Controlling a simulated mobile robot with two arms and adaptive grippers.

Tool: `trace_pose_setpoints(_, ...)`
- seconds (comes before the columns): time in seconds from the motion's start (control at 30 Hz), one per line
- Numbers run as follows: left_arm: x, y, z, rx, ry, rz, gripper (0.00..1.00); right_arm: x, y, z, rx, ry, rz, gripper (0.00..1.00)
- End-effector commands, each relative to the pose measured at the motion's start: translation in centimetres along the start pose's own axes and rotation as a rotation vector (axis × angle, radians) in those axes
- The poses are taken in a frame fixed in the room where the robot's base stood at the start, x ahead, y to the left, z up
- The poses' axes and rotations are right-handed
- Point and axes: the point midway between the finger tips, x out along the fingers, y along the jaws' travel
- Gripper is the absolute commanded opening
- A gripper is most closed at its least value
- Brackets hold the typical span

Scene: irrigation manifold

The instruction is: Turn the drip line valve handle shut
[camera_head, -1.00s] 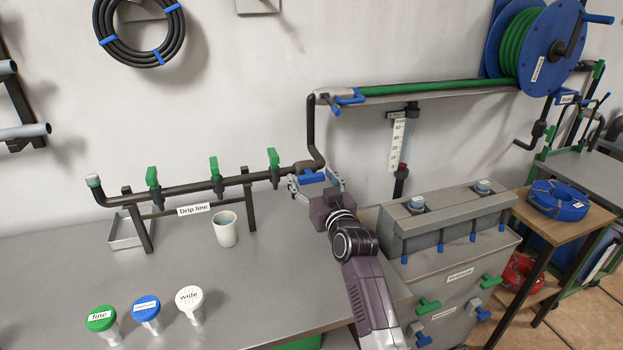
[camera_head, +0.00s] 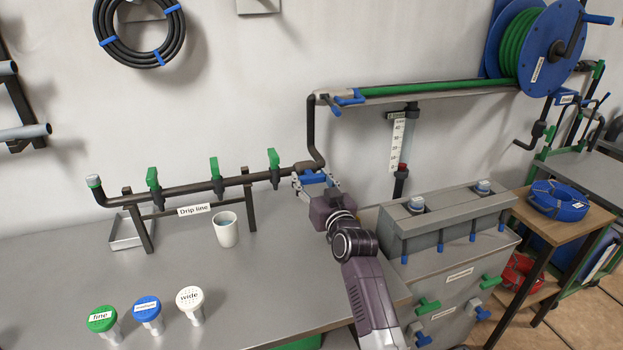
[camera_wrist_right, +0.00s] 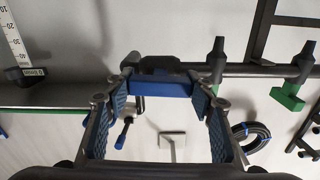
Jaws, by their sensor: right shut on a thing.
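The drip line (camera_head: 205,188) is a dark pipe on a stand, with several green-handled valves along it. At its right end sits a blue valve handle (camera_head: 313,177), lying roughly along the pipe. My right gripper (camera_head: 316,184) reaches it from the front, with its fingers at the two ends of the handle, and is shut on it. In the right wrist view the blue handle (camera_wrist_right: 160,88) spans between the blue-padded fingertips, below a dark valve body. My left gripper is not in view.
A white cup (camera_head: 225,231) and three labelled nozzles, fine (camera_head: 103,322), blue (camera_head: 147,312) and wide (camera_head: 190,302), stand on the grey table. A grey tank unit (camera_head: 445,230) stands right of my right arm.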

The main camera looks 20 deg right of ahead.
Motion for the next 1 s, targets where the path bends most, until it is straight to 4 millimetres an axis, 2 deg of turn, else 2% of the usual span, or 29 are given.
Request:
trace_pose_setpoints(0.27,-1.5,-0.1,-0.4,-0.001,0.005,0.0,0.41,0.0,0.0,-0.1,0.196,-0.003,0.001,0.26)
trace_pose_setpoints(1.0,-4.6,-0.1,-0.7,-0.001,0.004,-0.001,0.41,0.0,-0.1,-0.1,0.9,-0.003,0.001,0.26)
